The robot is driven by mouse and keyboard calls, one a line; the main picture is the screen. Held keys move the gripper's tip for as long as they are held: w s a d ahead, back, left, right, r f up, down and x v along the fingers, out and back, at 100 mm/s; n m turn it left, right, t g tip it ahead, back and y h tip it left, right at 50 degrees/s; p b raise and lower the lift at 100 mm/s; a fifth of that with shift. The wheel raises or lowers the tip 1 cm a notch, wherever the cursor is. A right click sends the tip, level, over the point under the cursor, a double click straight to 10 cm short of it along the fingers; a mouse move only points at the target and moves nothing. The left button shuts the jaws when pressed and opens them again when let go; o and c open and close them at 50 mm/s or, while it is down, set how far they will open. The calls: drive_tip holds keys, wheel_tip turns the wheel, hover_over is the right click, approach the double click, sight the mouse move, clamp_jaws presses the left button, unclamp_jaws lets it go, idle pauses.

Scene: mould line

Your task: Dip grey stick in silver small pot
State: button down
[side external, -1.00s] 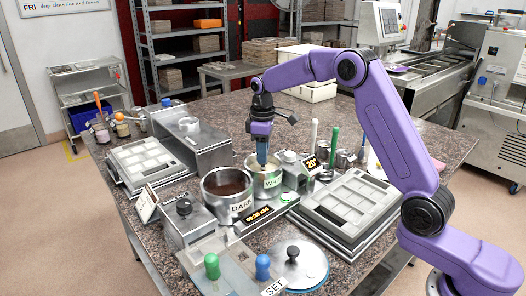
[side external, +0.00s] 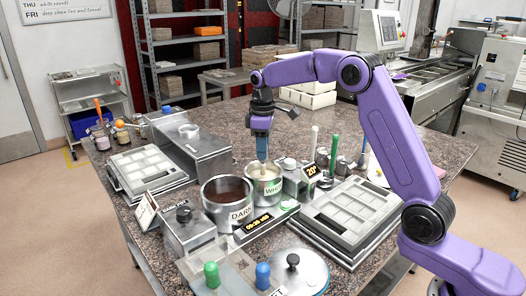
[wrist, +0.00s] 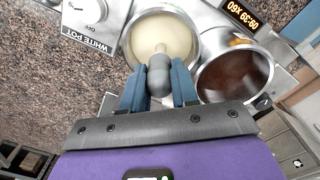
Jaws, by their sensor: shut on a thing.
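My gripper (side external: 262,155) is above the silver pot marked WHITE (side external: 264,192), pointing down. In the wrist view its blue fingers (wrist: 158,84) are shut on a grey stick with a rounded grey end (wrist: 158,72). The stick's pale lower part (side external: 262,168) shows below the fingers, over the pot's mouth. That pot (wrist: 197,43) holds a cream-coloured liquid. Whether the stick's tip touches the liquid is hard to tell. Some small silver cups (side external: 345,164) stand farther right on the counter.
A larger pot marked DARK (side external: 226,208) with brown liquid stands close on the left. Tray moulds lie left (side external: 148,165) and right (side external: 350,208). Upright green and white sticks (side external: 333,148) stand right of the pots. The speckled counter behind (side external: 225,118) has free room.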

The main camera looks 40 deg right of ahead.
drive_tip(key=shift+r, duration=1.95)
drive_tip(key=shift+r, duration=2)
